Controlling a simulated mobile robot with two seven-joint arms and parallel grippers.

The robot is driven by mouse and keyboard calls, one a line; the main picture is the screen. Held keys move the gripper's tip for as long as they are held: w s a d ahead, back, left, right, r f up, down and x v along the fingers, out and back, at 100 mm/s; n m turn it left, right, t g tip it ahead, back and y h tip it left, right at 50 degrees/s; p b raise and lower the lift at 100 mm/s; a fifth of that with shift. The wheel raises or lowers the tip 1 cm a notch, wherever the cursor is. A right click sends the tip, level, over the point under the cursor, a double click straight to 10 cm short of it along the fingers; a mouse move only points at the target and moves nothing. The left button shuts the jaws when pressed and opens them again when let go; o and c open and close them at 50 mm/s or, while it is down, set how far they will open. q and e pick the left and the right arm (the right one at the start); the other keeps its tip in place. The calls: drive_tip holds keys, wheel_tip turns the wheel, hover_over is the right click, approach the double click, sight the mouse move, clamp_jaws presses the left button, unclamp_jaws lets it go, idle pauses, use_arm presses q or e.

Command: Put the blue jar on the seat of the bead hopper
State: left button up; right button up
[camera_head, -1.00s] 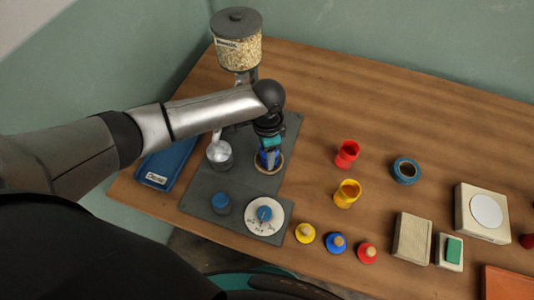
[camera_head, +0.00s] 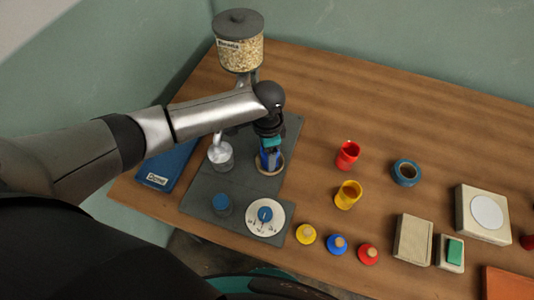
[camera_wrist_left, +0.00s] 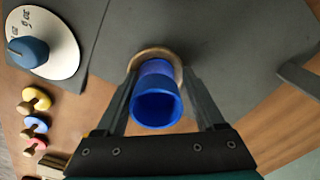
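The blue jar (camera_wrist_left: 157,102) stands upright with its open mouth facing the left wrist camera. Its foot is within a tan ring-shaped seat (camera_wrist_left: 176,62) on the dark grey base. In the head view the jar (camera_head: 267,160) is partly hidden by my left gripper (camera_head: 270,155), and the seat's rim (camera_head: 272,172) shows below it. My left gripper's fingers are on both sides of the jar, with a small gap visible in the wrist view, so it looks open. The bead hopper (camera_head: 239,54), a bead-filled clear container with a grey lid, stands behind; my arm hides its lower part. My right gripper is out of view.
A dial (camera_head: 265,217) and a blue knob (camera_head: 222,204) are in front. Red (camera_head: 347,156) and yellow (camera_head: 348,195) jars and a blue ring (camera_head: 406,173) stand to the right. Wood between is clear.

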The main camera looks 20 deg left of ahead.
use_arm(q)
drive_tip(key=shift+o, duration=0.6)
drive_tip(key=shift+s+d+f, duration=0.2)
drive_tip(key=shift+s+f, duration=0.35)
drive_tip(key=shift+f, duration=0.15)
drive_tip(key=shift+r, duration=0.3)
wheel_tip(320, 180, up, 13)
drive_tip(key=p, duration=0.3)
drive_tip(key=shift+w, duration=0.3)
